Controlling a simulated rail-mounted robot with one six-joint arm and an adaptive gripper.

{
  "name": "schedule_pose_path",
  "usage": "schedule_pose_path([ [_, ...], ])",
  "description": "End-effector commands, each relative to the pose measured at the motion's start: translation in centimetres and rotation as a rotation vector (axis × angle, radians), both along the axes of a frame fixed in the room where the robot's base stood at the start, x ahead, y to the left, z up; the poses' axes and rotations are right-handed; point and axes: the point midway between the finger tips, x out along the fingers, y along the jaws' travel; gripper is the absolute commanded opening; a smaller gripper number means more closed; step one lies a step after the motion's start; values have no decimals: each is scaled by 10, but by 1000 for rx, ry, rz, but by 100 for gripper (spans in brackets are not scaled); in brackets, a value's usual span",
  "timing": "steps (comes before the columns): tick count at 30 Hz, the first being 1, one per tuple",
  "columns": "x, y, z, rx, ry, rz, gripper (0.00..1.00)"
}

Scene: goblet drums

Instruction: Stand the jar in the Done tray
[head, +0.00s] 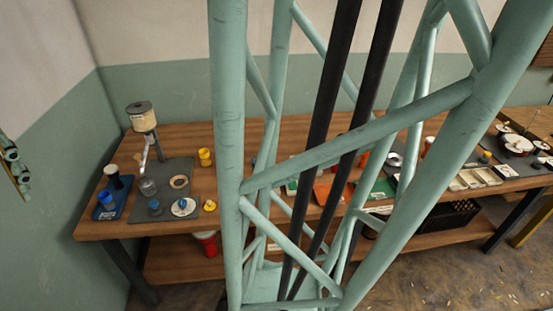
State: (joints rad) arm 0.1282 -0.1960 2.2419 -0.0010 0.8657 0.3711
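I cannot tell for sure which thing is the jar. A small clear glass-like vessel (148,187) stands on a dark grey mat (177,168) at the left of the bench. A blue-topped small container (155,207) stands in front of it. My gripper is not in view.
The wooden bench (190,133) runs along the wall; much of its middle is hidden. At the left stand a cream-coloured canister on a stand (142,116), a blue base (114,200) and a yellow cup (205,157).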

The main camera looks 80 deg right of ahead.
Motion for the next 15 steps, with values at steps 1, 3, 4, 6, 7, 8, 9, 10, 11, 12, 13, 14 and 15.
schedule_pose_path([
  [1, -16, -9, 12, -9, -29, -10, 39],
  [3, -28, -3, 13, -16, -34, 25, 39],
  [4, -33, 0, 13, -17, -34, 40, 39],
  [6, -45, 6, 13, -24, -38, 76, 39],
  [7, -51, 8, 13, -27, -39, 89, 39],
  [8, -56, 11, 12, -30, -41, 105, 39],
  [9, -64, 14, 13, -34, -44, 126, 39],
  [10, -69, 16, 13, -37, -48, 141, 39],
  [11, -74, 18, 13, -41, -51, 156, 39],
  [12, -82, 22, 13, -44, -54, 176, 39],
  [13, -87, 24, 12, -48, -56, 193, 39],
  [14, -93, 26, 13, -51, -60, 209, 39],
  [15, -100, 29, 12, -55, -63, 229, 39],
])
